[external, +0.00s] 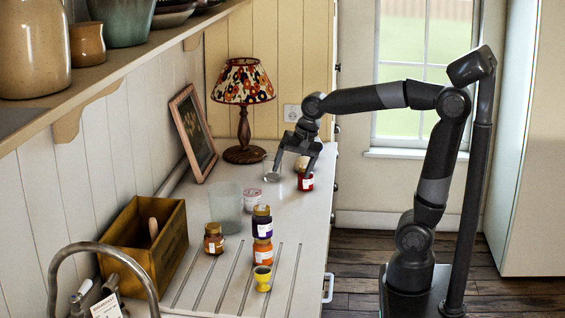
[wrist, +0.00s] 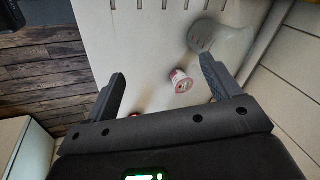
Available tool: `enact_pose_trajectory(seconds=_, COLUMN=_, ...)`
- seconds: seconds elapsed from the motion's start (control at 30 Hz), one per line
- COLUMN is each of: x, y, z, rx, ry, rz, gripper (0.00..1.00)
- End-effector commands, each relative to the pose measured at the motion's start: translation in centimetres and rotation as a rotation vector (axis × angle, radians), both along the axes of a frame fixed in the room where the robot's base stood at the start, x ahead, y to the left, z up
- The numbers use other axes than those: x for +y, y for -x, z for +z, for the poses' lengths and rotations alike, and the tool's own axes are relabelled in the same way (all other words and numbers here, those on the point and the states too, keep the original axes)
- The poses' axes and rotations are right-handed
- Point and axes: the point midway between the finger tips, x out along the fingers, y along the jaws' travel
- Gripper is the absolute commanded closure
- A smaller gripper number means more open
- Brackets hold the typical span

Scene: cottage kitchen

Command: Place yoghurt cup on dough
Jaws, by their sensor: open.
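The yoghurt cup (external: 252,201), small and white with pink-red markings, stands on the counter beside a clear glass vessel. In the wrist view the yoghurt cup (wrist: 180,81) shows beyond my fingers, between their tips and nearer the right one. My gripper (external: 291,178) is open and empty above the far part of the counter, behind and right of the cup. Its two fingers also show in the wrist view (wrist: 163,72). A pale beige lump, possibly the dough (external: 302,163), is partly hidden behind my right finger and a red jar (external: 305,183).
The clear vessel (external: 226,208) stands just left of the cup. Stacked jars (external: 262,236), a brown jar (external: 213,240) and a yellow egg cup (external: 262,279) stand nearer. A lamp (external: 243,110) and picture frame (external: 193,135) stand behind; a wooden box (external: 150,245) is at left.

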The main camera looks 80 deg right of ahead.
Motion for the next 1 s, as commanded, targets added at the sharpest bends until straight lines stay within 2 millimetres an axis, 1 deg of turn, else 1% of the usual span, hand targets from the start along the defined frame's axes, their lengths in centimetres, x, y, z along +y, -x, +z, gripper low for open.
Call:
enact_pose_trajectory(seconds=0.03, x=-1.3, y=-1.6, z=-0.2, rx=0.017, ry=-0.035, rz=-0.108, gripper=0.18)
enact_pose_trajectory(seconds=0.2, x=-5.3, y=-6.0, z=-1.0, rx=0.056, ry=-0.149, rz=-0.488, gripper=0.18)
enact_pose_trajectory(seconds=0.37, x=-9.6, y=-9.7, z=-2.5, rx=0.093, ry=-0.244, rz=-0.849, gripper=0.18)
enact_pose_trajectory(seconds=0.5, x=-13.7, y=-12.5, z=-4.5, rx=0.120, ry=-0.315, rz=-1.163, gripper=0.18)
enact_pose_trajectory(seconds=0.6, x=-16.2, y=-14.0, z=-5.9, rx=0.133, ry=-0.354, rz=-1.358, gripper=0.18)
enact_pose_trajectory(seconds=0.73, x=-18.6, y=-15.2, z=-7.4, rx=0.147, ry=-0.388, rz=-1.542, gripper=0.18)
enact_pose_trajectory(seconds=0.83, x=-19.6, y=-15.7, z=-8.1, rx=0.150, ry=-0.403, rz=-1.620, gripper=0.18)
enact_pose_trajectory(seconds=0.93, x=-19.9, y=-15.8, z=-8.8, rx=0.153, ry=-0.408, rz=-1.652, gripper=0.18)
enact_pose_trajectory(seconds=1.0, x=-19.9, y=-15.9, z=-9.8, rx=0.156, ry=-0.408, rz=-1.657, gripper=0.18)
